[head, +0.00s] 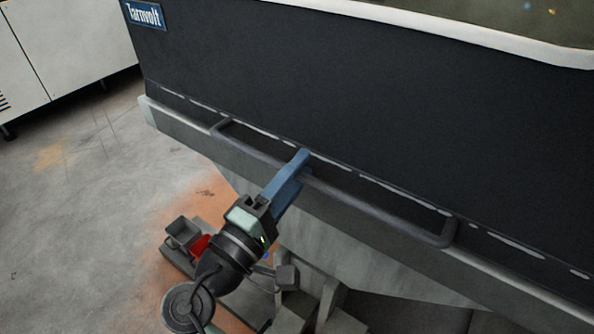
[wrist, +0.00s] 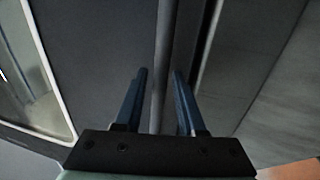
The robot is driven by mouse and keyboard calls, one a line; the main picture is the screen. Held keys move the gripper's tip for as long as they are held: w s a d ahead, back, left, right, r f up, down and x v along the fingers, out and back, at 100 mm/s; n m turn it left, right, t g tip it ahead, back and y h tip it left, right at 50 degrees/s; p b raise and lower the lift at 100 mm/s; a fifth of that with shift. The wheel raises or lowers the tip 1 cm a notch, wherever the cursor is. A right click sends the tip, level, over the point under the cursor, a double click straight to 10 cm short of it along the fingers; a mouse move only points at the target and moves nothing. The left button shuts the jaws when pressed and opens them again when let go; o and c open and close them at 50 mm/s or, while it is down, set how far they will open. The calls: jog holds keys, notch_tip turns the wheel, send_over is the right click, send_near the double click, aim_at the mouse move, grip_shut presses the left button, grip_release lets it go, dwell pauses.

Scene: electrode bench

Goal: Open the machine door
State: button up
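The machine door (head: 350,90) is a large dark panel in the head view, with its lower edge lying along a grey sill. A long dark bar handle (head: 390,208) runs along its lower part, bent in at both ends. My gripper (head: 300,160) reaches the handle left of its middle, with blue fingers. In the wrist view the handle (wrist: 166,35) runs between the two fingers of my gripper (wrist: 160,75). Gaps show on both sides of the bar, so the gripper is open around it and not clamped. The door panel (wrist: 95,40) fills the area behind.
A grey sill (head: 185,130) runs below the door. A light-framed window (head: 480,22) is at the top. A white cabinet (head: 70,50) stands back left. Bare concrete floor (head: 90,200) lies at the left, with an orange patch under my arm.

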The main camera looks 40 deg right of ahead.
grip_shut()
dwell(1.2)
